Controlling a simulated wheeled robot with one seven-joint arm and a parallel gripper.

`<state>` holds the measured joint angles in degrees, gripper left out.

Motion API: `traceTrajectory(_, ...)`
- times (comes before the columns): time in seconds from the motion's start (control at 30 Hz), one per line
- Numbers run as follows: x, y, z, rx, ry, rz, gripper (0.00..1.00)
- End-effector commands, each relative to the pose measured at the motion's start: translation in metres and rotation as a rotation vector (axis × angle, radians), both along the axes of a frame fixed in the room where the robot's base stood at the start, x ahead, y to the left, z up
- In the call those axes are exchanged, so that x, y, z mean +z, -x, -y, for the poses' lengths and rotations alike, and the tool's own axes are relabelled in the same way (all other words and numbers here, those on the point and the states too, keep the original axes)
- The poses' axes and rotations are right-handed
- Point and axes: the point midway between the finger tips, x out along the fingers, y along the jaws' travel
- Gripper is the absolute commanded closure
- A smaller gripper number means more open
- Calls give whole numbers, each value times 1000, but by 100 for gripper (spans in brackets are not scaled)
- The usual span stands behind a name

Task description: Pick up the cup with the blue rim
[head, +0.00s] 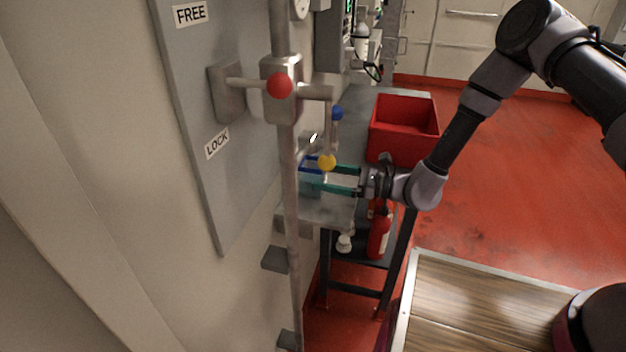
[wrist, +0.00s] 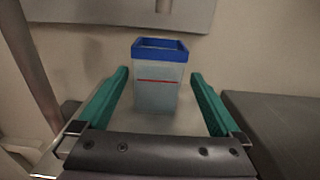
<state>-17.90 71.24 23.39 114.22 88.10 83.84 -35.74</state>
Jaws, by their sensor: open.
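The cup with the blue rim (wrist: 158,88) is a squarish, pale, translucent cup with a red line across its front. It stands upright on a grey metal surface in the wrist view. In the head view the cup (head: 311,180) is partly hidden behind the yellow knob and pole. My gripper (wrist: 160,85) is open, with one green finger on each side of the cup. Small gaps show between the fingers and the cup. In the head view my gripper (head: 338,179) reaches left toward the cup from the right.
A vertical pole (head: 290,210) with a red knob (head: 280,86), a blue knob (head: 337,113) and a yellow knob (head: 327,162) stands close by. A red bin (head: 404,150) sits behind my gripper. A fire extinguisher (head: 379,235) is below. A wall panel (head: 215,130) is at left.

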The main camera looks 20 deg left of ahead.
Motion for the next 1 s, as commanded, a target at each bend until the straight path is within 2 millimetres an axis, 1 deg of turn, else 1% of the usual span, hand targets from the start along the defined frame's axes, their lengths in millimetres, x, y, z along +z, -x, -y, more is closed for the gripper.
traceTrajectory(0.03,0,3,-8,4,-1,1,0)
traceTrajectory(0.2,-1,7,-33,3,0,3,0)
traceTrajectory(0.3,-1,8,-39,2,0,1,0)
traceTrajectory(0.47,-1,7,-39,1,0,0,0)
traceTrajectory(0.5,-1,7,-39,1,0,0,8)
traceTrajectory(0.57,0,7,-39,1,0,0,31)
traceTrajectory(0.6,0,7,-39,1,0,1,46)
traceTrajectory(0.7,0,7,-39,1,0,1,79)
traceTrajectory(0.73,0,7,-39,1,0,1,79)
traceTrajectory(0.77,0,7,-39,1,0,1,88)
traceTrajectory(1.0,2,7,-39,1,0,1,88)
